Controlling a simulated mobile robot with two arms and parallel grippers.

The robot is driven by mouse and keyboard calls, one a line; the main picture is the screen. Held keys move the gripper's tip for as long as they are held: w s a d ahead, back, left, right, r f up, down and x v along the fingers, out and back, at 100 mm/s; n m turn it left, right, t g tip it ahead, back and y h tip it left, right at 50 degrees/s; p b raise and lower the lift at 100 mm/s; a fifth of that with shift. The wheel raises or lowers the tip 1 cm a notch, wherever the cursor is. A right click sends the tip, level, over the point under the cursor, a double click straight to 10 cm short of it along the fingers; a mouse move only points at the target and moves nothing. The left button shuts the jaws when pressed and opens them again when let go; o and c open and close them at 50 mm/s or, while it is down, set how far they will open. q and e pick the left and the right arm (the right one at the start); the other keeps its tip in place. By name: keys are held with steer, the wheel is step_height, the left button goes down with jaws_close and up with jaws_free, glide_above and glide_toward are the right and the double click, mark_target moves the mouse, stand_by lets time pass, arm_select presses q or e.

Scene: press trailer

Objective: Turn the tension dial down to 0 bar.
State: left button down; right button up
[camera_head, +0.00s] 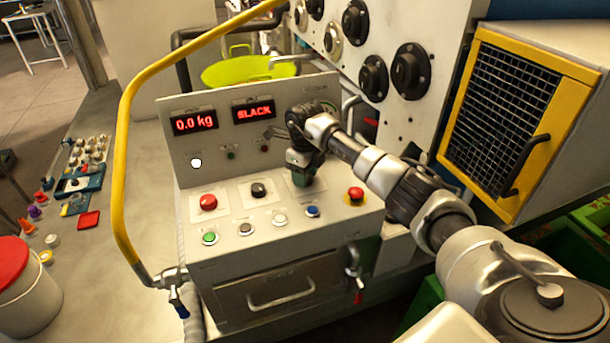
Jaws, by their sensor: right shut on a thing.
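The control console (340,232) stands in the middle of the camera_head view, with a sloped front panel and an upright back panel. My right gripper (303,178) reaches in from the right and points down at the sloped panel, right of a black knob (258,189). It is shut on what appears to be the tension dial, which my gripper mostly hides. I cannot read its setting. The left red display (195,122) reads 0.0 kg and the right one (254,111) reads BLACK. My left gripper is not in view.
A red button (208,202) and a red-and-yellow emergency stop (355,195) flank the gripper. A yellow rail (122,170) curves at left. A yellow-framed mesh door (503,107) stands at right.

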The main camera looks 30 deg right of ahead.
steer(key=shift+d+f+n+b, duration=0.1)
steer(key=shift+f+n+b, duration=0.05)
steer(key=shift+n+b, duration=0.85)
steer(key=n+b, duration=0.1)
steer(key=n, duration=0.1)
steer(key=shift+n+b, duration=0.35)
steer(key=shift+n, duration=0.05)
steer(key=n+b, duration=0.1)
steer(key=n, duration=0.1)
steer(key=shift+n, duration=0.4)
steer(key=n+b, duration=0.2)
steer(key=n, duration=0.1)
steer(key=shift+n, duration=0.3)
steer(key=n+b, duration=0.1)
steer(key=n, duration=0.5)
steer(key=shift+r, duration=0.2)
steer(key=n+b, duration=0.1)
steer(key=n, duration=0.4)
steer(key=shift+r+n, duration=0.1)
steer(key=shift+n, duration=0.3)
steer(key=o, duration=0.9)
